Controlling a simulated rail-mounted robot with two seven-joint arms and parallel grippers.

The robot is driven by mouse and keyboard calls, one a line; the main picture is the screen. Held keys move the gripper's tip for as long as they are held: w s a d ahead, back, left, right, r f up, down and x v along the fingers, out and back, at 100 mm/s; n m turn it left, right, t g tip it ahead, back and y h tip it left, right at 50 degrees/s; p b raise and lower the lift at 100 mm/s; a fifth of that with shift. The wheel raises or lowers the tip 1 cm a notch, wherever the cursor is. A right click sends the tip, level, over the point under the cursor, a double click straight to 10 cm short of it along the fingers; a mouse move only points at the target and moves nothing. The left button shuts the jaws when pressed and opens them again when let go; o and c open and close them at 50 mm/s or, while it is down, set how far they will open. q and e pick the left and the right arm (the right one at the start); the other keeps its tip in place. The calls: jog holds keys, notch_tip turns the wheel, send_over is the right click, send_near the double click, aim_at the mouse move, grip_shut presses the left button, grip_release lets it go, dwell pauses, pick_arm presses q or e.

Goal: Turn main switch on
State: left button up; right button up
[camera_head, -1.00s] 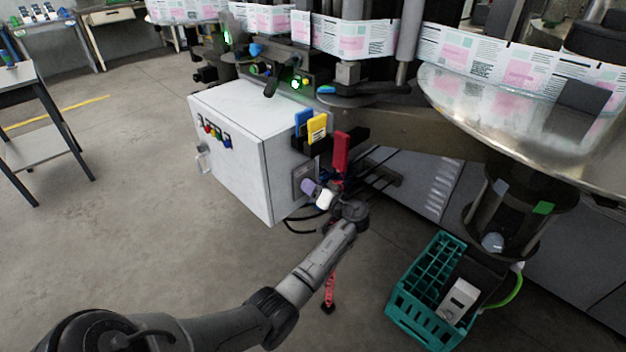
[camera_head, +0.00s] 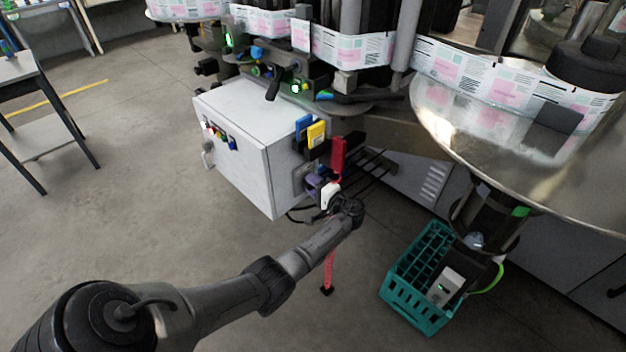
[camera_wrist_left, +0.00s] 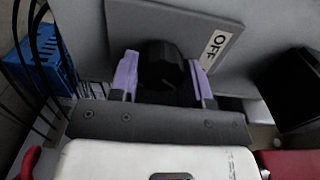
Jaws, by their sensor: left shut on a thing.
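The main switch is a black rotary knob (camera_wrist_left: 162,68) on a grey plate (camera_wrist_left: 215,20) with a white OFF label (camera_wrist_left: 215,48) to the right of the knob in the left wrist view. The purple fingertips of my left gripper (camera_wrist_left: 160,78) sit on both sides of the knob and are shut on it. In the head view my left gripper (camera_head: 317,182) is at the right side of the white cabinet (camera_head: 240,165), and it hides most of the switch there. My right gripper is not in view.
Blue (camera_head: 303,126) and yellow (camera_head: 316,134) tags and a red upright part (camera_head: 338,153) stand close above my gripper. Black cables run beside the cabinet. A teal crate (camera_head: 405,295) stands on the floor at right. A large metal disc (camera_head: 470,135) overhangs the right side.

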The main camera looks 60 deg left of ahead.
pick_arm(q)
jog(key=shift+m+p, duration=0.65)
jog(key=shift+m, duration=0.45)
jog(key=o, duration=0.9)
jog(key=shift+d, duration=0.1)
jog(key=p+v, duration=0.1)
jog(key=v, duration=1.2)
jog(key=shift+w+d+p, duration=0.15)
jog(key=shift+d+p, duration=0.15)
